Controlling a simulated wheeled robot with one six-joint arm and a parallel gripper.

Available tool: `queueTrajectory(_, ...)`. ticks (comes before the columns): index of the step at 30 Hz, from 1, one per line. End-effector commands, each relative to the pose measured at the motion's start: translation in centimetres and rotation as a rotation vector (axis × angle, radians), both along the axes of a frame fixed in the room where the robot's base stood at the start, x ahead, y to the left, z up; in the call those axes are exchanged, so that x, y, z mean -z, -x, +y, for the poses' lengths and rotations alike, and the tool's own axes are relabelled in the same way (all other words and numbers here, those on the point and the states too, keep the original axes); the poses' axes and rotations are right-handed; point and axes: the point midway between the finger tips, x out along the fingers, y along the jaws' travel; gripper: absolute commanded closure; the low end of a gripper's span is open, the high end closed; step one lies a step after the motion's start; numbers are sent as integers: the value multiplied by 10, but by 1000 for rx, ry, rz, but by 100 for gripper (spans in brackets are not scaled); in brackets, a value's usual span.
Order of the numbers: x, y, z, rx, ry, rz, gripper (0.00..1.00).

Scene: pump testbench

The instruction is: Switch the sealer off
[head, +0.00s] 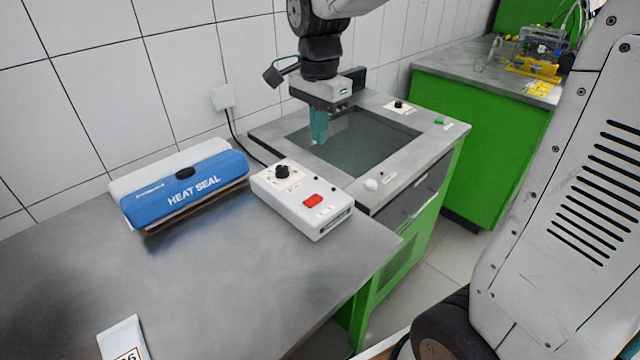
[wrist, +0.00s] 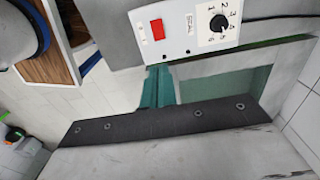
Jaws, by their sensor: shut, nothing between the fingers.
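The heat sealer (head: 184,188) is a blue and white unit lettered HEAT SEAL, lying on the steel table by the wall. To its right is a white control box (head: 320,222) with a red switch (head: 312,201) and a black dial (head: 282,171). The wrist view also shows the box (wrist: 182,48), the red switch (wrist: 157,29) and the numbered dial (wrist: 218,23). I cannot tell which way the switch is set. My gripper (head: 318,140) has teal fingers, shut and empty. It points down over the sunken tank, behind and apart from the box.
The tank (head: 365,140) with a grey rim stands right of the steel table (head: 240,270). A white knob (head: 371,184) sits on its near rim. A cable runs from the wall socket (head: 223,97) down behind the box. The table front is mostly clear.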

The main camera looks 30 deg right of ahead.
Motion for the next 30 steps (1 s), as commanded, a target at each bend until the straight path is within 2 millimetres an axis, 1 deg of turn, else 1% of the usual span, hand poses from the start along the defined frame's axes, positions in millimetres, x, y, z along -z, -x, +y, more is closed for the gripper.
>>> queueTrajectory(5, 20, 1, 0, -1, 1, 5, 100)
queueTrajectory(15, 92, 1, 0, -2, 0, 6, 100)
queueTrajectory(19, 115, 1, 0, -2, 0, 6, 100)
queueTrajectory(24, 133, 0, 0, -2, 0, 3, 100)
queueTrajectory(30, 139, 0, 0, -2, 0, 1, 100)
